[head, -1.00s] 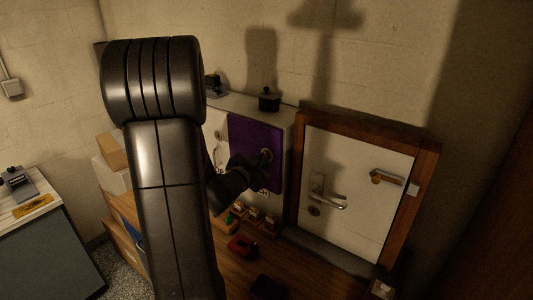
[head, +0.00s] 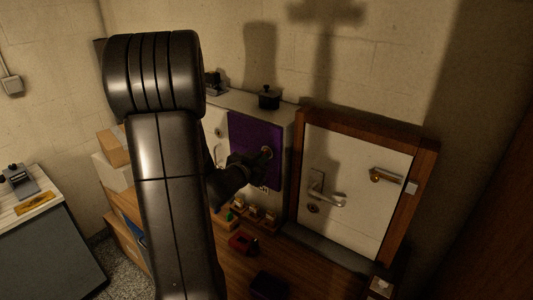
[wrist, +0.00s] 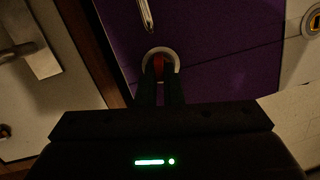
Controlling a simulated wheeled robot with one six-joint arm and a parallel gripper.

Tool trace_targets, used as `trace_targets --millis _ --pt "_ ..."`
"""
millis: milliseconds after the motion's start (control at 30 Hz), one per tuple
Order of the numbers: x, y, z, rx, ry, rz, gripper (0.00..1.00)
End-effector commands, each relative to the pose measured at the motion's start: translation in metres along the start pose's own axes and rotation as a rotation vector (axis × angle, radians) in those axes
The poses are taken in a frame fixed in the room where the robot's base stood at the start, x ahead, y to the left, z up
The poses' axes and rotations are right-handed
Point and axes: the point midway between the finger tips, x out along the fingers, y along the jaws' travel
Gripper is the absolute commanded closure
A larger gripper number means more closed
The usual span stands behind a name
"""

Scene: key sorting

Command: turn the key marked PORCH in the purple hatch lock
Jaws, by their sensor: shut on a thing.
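The purple hatch (head: 252,135) is a flat purple panel on a pale cabinet front, and it fills the middle of the wrist view (wrist: 220,55). Its lock (head: 267,152) is a round metal ring, seen close up in the wrist view (wrist: 174,54). My gripper (head: 258,163) is right in front of this lock. In the wrist view its fingers (wrist: 160,88) are shut on a small reddish thing (wrist: 158,66), seemingly the key's head, in line with the ring. I cannot read its marking or tell how deep the key sits.
A white door (head: 350,170) with lever handles in a brown frame stands to the right. Another lock (wrist: 312,20) is on the pale panel beside the hatch. Below lie small tagged items (head: 255,212) and a red object (head: 242,242) on the wooden bench.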

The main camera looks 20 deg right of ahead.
Motion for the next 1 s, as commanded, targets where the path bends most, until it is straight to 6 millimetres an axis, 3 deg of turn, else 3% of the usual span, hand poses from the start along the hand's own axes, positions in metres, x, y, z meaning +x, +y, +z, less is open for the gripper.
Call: trace_targets --millis 233,1000 --pt "-0.0002 -0.0006 -0.0004 -0.195 -0.022 0.033 1.0" --pt "0.004 -0.0004 -0.0017 -0.188 -0.019 0.031 1.0"
